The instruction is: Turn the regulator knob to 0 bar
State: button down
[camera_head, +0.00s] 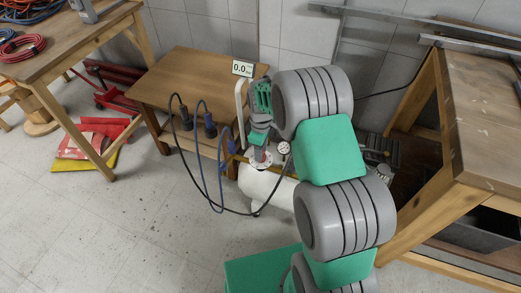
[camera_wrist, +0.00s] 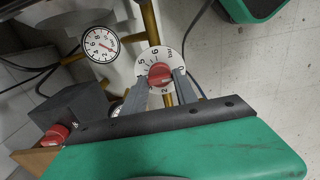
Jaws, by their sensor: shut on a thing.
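The red regulator knob (camera_wrist: 160,73) sits in the middle of a white numbered dial (camera_wrist: 147,58) in the wrist view. My gripper (camera_wrist: 161,82) has one grey finger on each side of the knob and is shut on it. The knob's pointer mark is too small to read. In the head view my gripper (camera_head: 260,140) reaches down over the white compressor tank (camera_head: 262,184) and hides most of the knob. A small display (camera_head: 242,68) at the back seems to read 0.0.
A round pressure gauge (camera_wrist: 101,45) with a red needle stands close to the dial. A second red knob (camera_wrist: 54,136) is on a dark block. Black and blue hoses (camera_head: 219,180) hang by the wooden table (camera_head: 190,70). A workbench (camera_head: 480,110) stands at right.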

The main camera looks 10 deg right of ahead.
jog(key=shift+w+r, duration=0.1)
jog(key=shift+w, duration=0.1)
jog(key=c, duration=1.3)
grip_release()
jog(key=o, duration=0.3)
jog(key=shift+s, duration=0.1)
jog(key=shift+o, duration=0.2)
notch_tip(320, 180, up, 8)
jog(key=shift+f+p, duration=0.15)
jog(key=shift+p, duration=0.4)
